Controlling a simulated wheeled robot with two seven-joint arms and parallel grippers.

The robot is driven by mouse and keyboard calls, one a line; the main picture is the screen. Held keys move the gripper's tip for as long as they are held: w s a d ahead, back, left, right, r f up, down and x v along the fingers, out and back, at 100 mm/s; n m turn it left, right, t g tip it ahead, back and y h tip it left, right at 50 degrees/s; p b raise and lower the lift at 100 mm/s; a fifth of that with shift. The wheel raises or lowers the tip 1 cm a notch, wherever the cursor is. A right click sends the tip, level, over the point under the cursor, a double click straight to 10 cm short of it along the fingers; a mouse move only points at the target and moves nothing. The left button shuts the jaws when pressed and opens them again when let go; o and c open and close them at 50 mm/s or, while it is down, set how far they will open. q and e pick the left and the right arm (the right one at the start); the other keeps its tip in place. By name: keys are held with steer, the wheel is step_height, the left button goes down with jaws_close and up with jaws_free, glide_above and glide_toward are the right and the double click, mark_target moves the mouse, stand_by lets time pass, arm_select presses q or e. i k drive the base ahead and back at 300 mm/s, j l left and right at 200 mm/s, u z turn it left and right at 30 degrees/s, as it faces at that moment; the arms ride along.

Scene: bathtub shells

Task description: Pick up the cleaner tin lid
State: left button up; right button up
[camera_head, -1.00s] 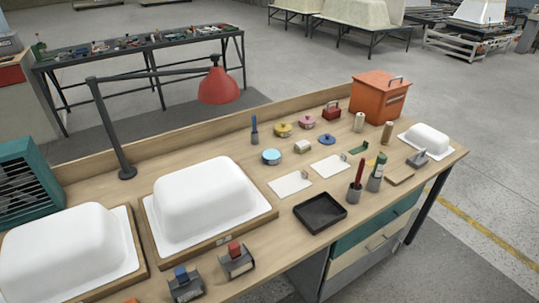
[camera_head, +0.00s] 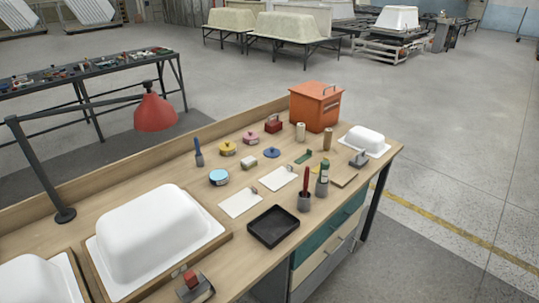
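Several small round tins or lids stand on the workbench (camera_head: 150,172). A light blue tin (camera_head: 219,178) is nearest, left of the white cards. A yellow one (camera_head: 227,149) and a pink one (camera_head: 250,138) stand further back. A low dark blue disc with a small knob on top (camera_head: 271,152), lid-like, lies flat right of a small pale block. I cannot tell for sure which of these is the cleaner tin lid. Neither of my grippers shows in the head view.
A black tray (camera_head: 273,226) lies at the front edge. A large white tub shell (camera_head: 158,235) fills the left, with a red lamp (camera_head: 155,112) over the bench. An orange box (camera_head: 315,106), a small white shell (camera_head: 364,140) and brush cups (camera_head: 304,201) stand to the right.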

mark_target(272, 153)
steer(key=u, duration=0.3)
steer(key=l+u, duration=0.25)
steer(key=u, duration=0.15)
steer(key=l+u, duration=0.25)
steer(key=u, duration=0.2)
steer(key=l+u, duration=0.25)
steer(key=u, duration=0.15)
steer(key=l+u, duration=0.25)
steer(key=u, duration=0.15)
steer(key=k+l+u, duration=0.1)
steer(key=u, duration=0.35)
steer(key=l, duration=0.1)
